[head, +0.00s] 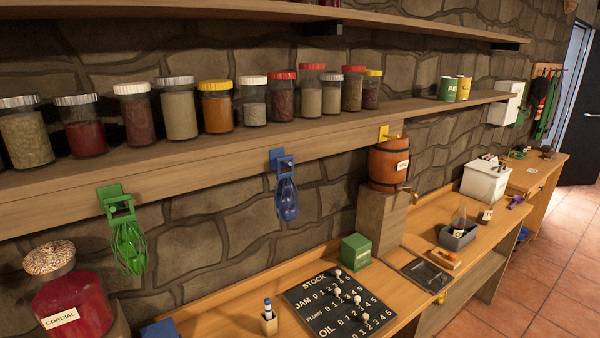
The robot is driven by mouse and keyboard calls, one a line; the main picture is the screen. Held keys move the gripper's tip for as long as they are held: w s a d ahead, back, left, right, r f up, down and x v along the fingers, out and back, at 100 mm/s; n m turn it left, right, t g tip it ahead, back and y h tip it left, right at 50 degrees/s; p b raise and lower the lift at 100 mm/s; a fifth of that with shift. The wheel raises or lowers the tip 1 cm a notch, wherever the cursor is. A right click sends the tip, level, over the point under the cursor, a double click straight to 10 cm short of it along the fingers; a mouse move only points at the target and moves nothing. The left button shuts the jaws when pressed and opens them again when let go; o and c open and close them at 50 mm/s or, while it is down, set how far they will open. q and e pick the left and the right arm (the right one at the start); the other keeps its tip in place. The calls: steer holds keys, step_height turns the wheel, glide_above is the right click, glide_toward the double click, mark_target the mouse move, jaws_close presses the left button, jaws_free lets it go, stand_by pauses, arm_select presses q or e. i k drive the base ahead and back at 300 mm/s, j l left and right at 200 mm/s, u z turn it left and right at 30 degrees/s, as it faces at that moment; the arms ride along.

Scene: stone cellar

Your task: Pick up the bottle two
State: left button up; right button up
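A clear bottle with a dark neck (459,216) stands in a small grey tray (459,239) on the wooden counter at the right. A small dark bottle or jar with a pale label (486,214) stands just behind that tray. A white crate (484,184) farther back holds several dark items that may be bottle tops. I cannot tell which of these is bottle two. Neither of my grippers is in the head view.
A stock board (340,304), a green box (356,251) and a dark slate (427,275) lie nearby. Several jars line the shelf (300,138) above. Green (126,240) and blue (286,195) items hang from its edge.

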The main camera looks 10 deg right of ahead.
mark_target(485, 211)
steer(key=i+l, duration=0.2)
steer(key=l, duration=0.35)
steer(key=i+l, duration=0.2)
steer(key=l, duration=0.3)
steer(key=i+l, duration=0.2)
steer(key=l, duration=0.35)
steer(key=i+l, duration=0.15)
steer(key=l, duration=0.35)
steer(key=i+l, duration=0.2)
steer(key=l, duration=0.35)
steer(key=i+l, duration=0.2)
steer(key=l, duration=0.35)
steer(key=i+l, duration=0.2)
steer(key=l, duration=0.3)
steer(key=i+l, duration=0.2)
steer(key=l, duration=0.35)
